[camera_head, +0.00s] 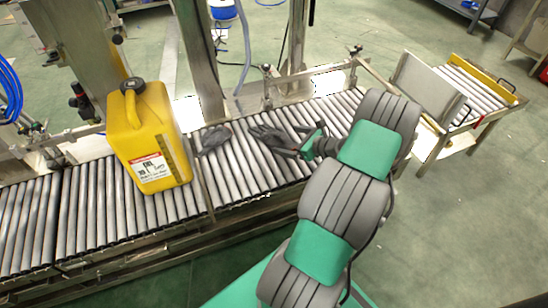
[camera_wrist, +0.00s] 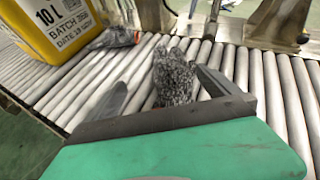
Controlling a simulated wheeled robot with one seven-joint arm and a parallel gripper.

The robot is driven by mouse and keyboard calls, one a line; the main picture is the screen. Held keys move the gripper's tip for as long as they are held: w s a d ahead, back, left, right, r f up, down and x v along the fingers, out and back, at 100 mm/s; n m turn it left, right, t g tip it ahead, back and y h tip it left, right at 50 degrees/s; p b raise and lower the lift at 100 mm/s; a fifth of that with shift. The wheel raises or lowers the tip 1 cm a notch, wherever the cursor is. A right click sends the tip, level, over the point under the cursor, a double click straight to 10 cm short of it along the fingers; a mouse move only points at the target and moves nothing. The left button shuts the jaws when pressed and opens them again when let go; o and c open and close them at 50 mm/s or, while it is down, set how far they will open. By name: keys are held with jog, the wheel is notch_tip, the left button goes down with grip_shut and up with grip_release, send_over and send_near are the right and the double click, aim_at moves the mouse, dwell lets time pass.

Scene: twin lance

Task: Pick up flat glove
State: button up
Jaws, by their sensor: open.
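In the wrist view, a speckled grey glove (camera_wrist: 173,72) lies between and beyond the open fingers of my gripper (camera_wrist: 162,86). The jaws are apart and hold nothing; I cannot tell whether they touch the glove. My gripper's palm hides the glove's near end. A second, more bunched grey glove (camera_head: 214,138) lies to the left, beside the jug, and shows in the wrist view too (camera_wrist: 118,38).
A yellow jug (camera_head: 143,130) with a white label stands upright on the conveyor (camera_head: 100,205), left of both gloves. Metal posts (camera_head: 202,60) and a side rail rise behind the rollers. Bare rollers lie in front of the gloves. A cart (camera_head: 470,90) stands at the right.

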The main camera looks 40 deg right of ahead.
aim_at(282, 139)
jog(key=shift+s+d+f+m+t+h, duration=0.15)
jog(key=shift+s+d+f+m, duration=0.1)
jog(key=shift+d+f+m, duration=0.3)
jog(key=shift+s+d+f+m+t+h, duration=0.15)
jog(key=shift+s+d+f+m, duration=0.15)
jog(key=shift+f, duration=0.3)
jog(key=shift+w+f+b, duration=0.1)
jog(key=shift+w+b, duration=0.2)
jog(key=b+x, duration=0.3)
jog(key=x, duration=0.3)
jog(key=shift+w+f, duration=0.1)
jog(key=shift+w, duration=0.3)
jog(key=c, duration=1.3)
